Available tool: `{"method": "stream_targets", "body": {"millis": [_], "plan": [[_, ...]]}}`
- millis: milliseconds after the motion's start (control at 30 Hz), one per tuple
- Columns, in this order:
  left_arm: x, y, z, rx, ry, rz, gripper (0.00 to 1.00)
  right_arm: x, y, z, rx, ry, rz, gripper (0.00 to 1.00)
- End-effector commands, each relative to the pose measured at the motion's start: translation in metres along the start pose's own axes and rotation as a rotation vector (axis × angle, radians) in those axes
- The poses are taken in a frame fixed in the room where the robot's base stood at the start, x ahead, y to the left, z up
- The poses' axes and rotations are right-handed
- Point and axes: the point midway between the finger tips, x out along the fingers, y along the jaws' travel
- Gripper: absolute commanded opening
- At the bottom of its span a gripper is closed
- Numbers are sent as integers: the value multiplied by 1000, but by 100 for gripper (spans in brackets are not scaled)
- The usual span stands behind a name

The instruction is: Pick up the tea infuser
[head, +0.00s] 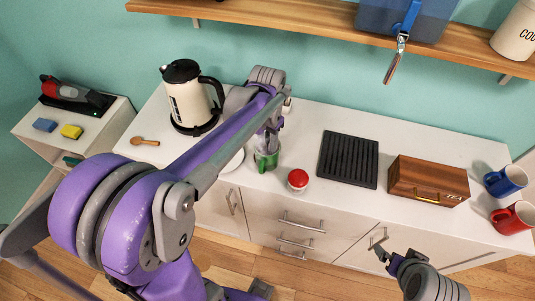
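I cannot make out the tea infuser for certain. My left gripper (269,141) points down at a green mug (266,162) on the white counter, with its fingertips at or over the mug's mouth. The fingers and the mug's opening overlap, so I cannot tell whether the fingers are open or hold something. A white plate (235,161) is partly hidden behind my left arm, left of the mug. My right gripper (383,257) is low in front of the cabinet drawers, away from the counter objects. Its finger opening is unclear.
A red-lidded jar (298,180) stands close right of the mug. Further right are a black ribbed tray (348,159), a wooden box (428,181), and blue (505,181) and red (513,218) mugs. A kettle (188,98) and wooden spoon (144,142) are left. A shelf (300,22) hangs above.

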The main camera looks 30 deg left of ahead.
Motion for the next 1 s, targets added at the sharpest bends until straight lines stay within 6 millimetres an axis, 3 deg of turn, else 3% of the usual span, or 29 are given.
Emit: {"method": "stream_targets", "body": {"millis": [33, 200, 1000], "plan": [[0, 0, 0, 0, 0, 0, 30, 0, 0, 0, 0, 0, 0, 100], [0, 0, 0, 0, 0, 0, 0, 0, 0, 0, 0, 0, 0, 100], [0, 0, 0, 0, 0, 0, 0, 0, 0, 0, 0, 0, 0, 100]]}}
